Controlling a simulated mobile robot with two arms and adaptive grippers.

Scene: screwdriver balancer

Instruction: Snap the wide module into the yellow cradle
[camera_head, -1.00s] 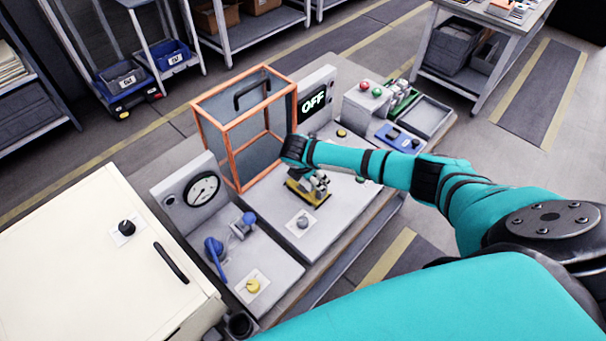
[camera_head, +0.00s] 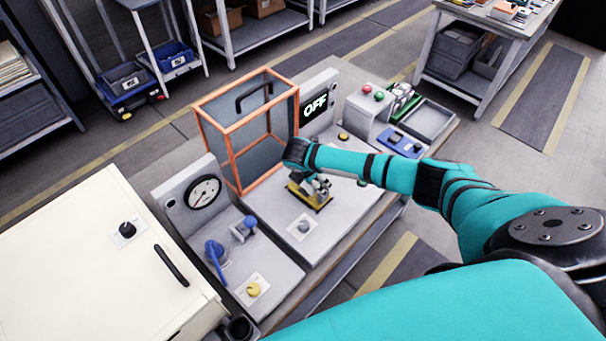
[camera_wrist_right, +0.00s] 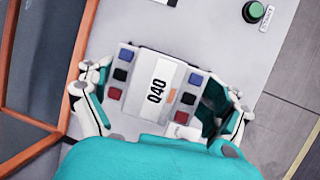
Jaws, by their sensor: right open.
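The wide module (camera_wrist_right: 157,88), a light block labelled Q40 with blue, black and red terminals along both sides, lies in the middle of the right wrist view. My right gripper (camera_wrist_right: 163,108) is open, with one finger on each side of the module. In the head view my right gripper (camera_head: 319,184) is low over the yellow cradle (camera_head: 306,198) on the grey bench panel. The gripper hides most of what is on the cradle. Whether the module is seated cannot be told. My left gripper is out of view.
An orange-framed guard box (camera_head: 232,150) stands just left of my right gripper. A gauge panel (camera_head: 195,192) with blue handles is at left. A knob (camera_head: 303,227) sits in front of the cradle.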

